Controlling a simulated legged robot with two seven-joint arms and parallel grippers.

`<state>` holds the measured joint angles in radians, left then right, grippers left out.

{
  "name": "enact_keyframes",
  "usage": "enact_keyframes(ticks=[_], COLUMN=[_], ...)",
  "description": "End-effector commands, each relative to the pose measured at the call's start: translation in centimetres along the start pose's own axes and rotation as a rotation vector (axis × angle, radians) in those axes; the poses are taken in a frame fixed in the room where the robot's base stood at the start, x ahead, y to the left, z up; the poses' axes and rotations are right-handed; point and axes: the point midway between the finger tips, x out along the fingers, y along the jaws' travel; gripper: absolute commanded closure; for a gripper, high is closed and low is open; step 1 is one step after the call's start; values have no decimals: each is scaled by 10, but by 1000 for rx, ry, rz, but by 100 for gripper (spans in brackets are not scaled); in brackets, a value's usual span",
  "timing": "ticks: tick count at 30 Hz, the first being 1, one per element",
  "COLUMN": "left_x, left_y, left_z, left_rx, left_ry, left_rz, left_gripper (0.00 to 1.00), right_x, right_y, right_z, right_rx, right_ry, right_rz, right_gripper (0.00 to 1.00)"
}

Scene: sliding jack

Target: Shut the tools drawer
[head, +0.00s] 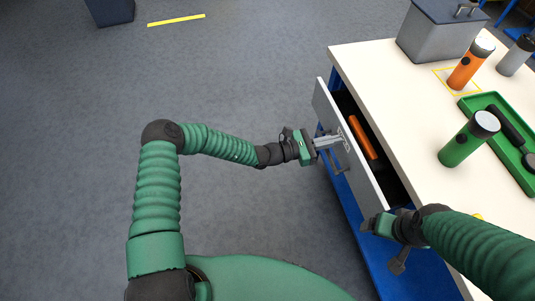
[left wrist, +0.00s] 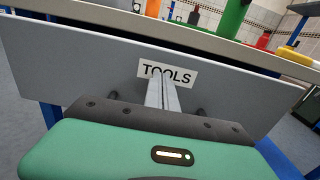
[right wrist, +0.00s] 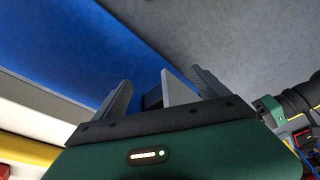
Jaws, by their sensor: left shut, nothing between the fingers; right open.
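The tools drawer (head: 329,100) stands partly open under the white worktop, and an orange item (head: 363,138) shows inside. Its grey front carries a TOOLS label (left wrist: 182,73) in the left wrist view. My left gripper (head: 342,141) is shut and empty, with its fingertips at the outer face of the front by the label. Whether they touch it I cannot tell. A dark handle shows partly behind my left fingers. My right gripper (right wrist: 160,88) is open near the front's near end. A pale plate-like piece shows between its fingers; I cannot tell what it is.
On the worktop (head: 395,88) stand a grey box (head: 432,40), an orange flashlight (head: 466,68), a green flashlight (head: 462,145), a grey flashlight (head: 514,58) and a green tray (head: 493,104). The bench body is blue.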

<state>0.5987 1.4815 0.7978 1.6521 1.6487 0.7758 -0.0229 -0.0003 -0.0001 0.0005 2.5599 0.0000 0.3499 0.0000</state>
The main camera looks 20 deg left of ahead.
Motion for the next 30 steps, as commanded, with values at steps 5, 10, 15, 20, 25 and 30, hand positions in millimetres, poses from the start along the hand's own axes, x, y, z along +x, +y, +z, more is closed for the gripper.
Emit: enact_keyframes(ticks=[5,10,15,20,25,30], left_x=[42,67,81,87,88,90], left_y=[-2,-1,0,0,1,1], left_z=[-1,-1,0,1,2,3], left_rx=[2,1,1,1,1,2], left_ry=[-1,-2,-1,-1,-3,-5], left_rz=[-3,-2,-1,0,1,2], left_gripper=[100,100,100,100,100,100], right_x=[5,9,10,11,11,11], right_y=[0,0,0,0,0,0], right_z=[1,2,3,3,3,3], right_rx=[1,1,1,1,1,1], right_ry=[0,0,0,0,0,0], right_rz=[0,0,0,0,0,0], right_gripper=[16,16,16,16,16,16])
